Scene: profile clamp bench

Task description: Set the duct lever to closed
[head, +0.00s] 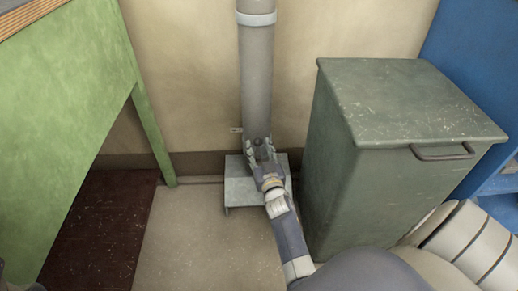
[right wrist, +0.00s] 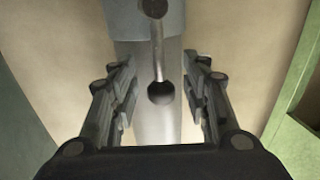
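The grey duct (head: 256,70) rises vertically against the wall in the head view. Its lever (right wrist: 158,60) shows in the right wrist view as a thin metal rod from a round pivot (right wrist: 153,8) to a dark ball knob (right wrist: 160,94). My right gripper (head: 262,152) is at the duct's lower part in the head view and mostly hides the lever there. In the right wrist view the right gripper (right wrist: 158,92) is open, with a finger on each side of the knob and a visible gap on both sides.
A grey-green lidded bin (head: 350,180) with a handle stands close to the right of my right arm. A grey metal box (head: 238,185) sits at the duct's foot. A green table (head: 70,110) is at the left. Floor (head: 180,250) is clear between table and box.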

